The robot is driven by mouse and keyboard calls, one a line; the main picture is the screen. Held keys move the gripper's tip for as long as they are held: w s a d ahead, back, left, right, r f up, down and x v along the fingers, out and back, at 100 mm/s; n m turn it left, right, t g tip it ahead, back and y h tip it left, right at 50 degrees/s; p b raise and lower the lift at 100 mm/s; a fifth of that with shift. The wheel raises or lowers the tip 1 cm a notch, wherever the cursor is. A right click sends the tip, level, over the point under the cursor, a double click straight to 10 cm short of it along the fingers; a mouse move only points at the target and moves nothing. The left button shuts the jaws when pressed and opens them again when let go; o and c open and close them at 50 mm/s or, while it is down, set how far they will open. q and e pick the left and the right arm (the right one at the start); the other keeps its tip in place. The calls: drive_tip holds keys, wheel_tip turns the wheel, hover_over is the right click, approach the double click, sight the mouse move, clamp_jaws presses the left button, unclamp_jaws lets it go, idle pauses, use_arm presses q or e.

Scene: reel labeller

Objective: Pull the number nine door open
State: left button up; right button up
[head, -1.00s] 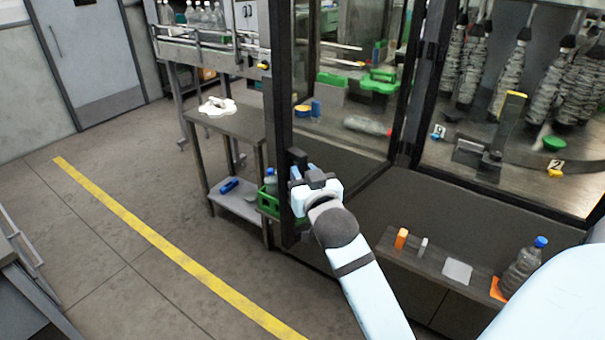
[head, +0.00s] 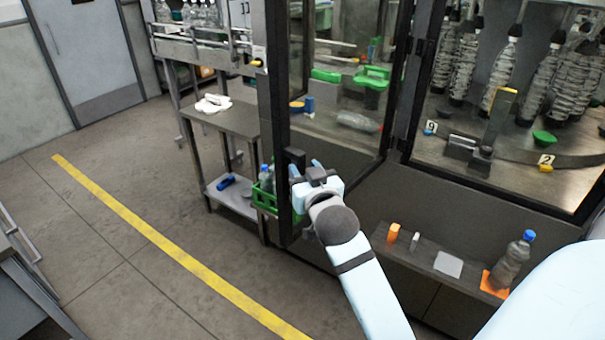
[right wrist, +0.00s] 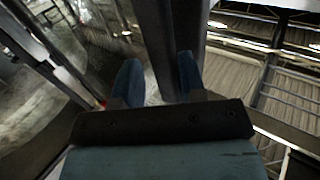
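A tall glass door with a dark frame (head: 278,110) stands ajar at the middle of the head view, its free edge on the left. A dark upright handle (head: 294,158) is on that edge. A tag marked 9 (head: 430,128) sits inside the machine, right of the door's hinge post. My right gripper (head: 307,168) is at the handle, overlapping it in the head view. In the right wrist view its two blue fingers (right wrist: 160,80) stand apart, with a dark upright bar (right wrist: 172,40) beyond and between them. Whether they touch the handle is hidden. My left gripper is out of view.
A low shelf (head: 420,262) with a bottle (head: 513,258) lies right of my arm. The floor left is clear.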

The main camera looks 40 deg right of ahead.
drive_tip(key=shift+f, duration=0.15)
wheel_tip(320, 180, up, 20)
idle(0.8)
idle(0.4)
